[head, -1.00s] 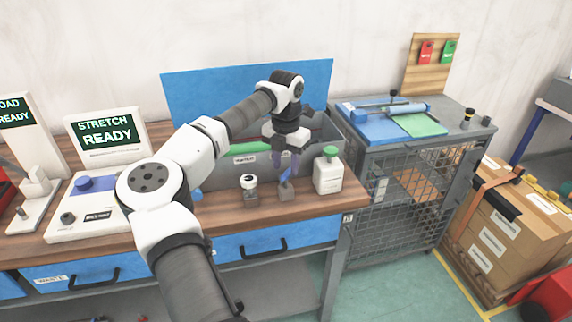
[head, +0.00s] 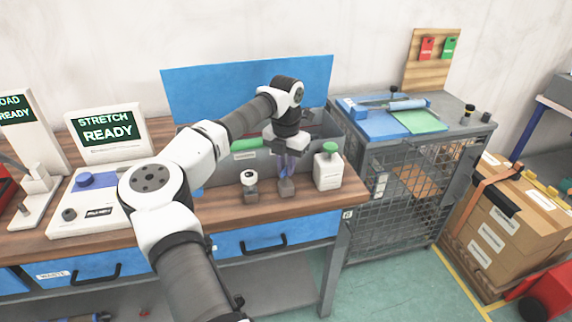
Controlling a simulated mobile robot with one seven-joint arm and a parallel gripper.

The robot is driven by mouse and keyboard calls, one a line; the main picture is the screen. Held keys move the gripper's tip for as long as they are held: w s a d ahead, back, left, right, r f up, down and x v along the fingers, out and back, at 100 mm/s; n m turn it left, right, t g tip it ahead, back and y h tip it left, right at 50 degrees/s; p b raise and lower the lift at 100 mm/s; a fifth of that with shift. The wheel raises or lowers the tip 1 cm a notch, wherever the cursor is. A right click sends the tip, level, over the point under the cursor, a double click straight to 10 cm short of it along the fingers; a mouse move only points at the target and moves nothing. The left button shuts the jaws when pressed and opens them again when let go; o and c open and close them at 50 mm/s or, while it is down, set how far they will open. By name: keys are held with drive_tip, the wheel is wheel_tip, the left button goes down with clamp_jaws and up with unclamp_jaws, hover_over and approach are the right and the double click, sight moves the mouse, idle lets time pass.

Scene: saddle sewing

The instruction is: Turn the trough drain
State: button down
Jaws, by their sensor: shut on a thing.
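My gripper (head: 287,171) points down in front of the grey trough (head: 222,172) on the wooden bench. Its purplish fingers are shut on the blue handle of the trough drain, which is mostly hidden between them. The drain's grey base (head: 287,187) stands on the bench top just below the fingertips. The handle's exact angle cannot be made out.
A small grey fitting with a white round top (head: 249,183) stands just left of the drain. A white bottle with a green cap (head: 328,170) stands close on the right. A white "STRETCH READY" machine (head: 108,132) is further left. The bench's front strip is clear.

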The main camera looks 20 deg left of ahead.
drive_tip(key=m, duration=0.4)
drive_tip(key=shift+m, duration=2.4)
drive_tip(key=c, duration=1.4)
unclamp_jaws()
drive_tip(key=shift+o, duration=0.2)
drive_tip(key=shift+b, duration=0.3)
drive_tip(key=shift+r, duration=0.1)
wheel_tip(320, 180, up, 14)
drive_tip(key=b, duration=0.2)
drive_tip(key=shift+b, duration=0.3)
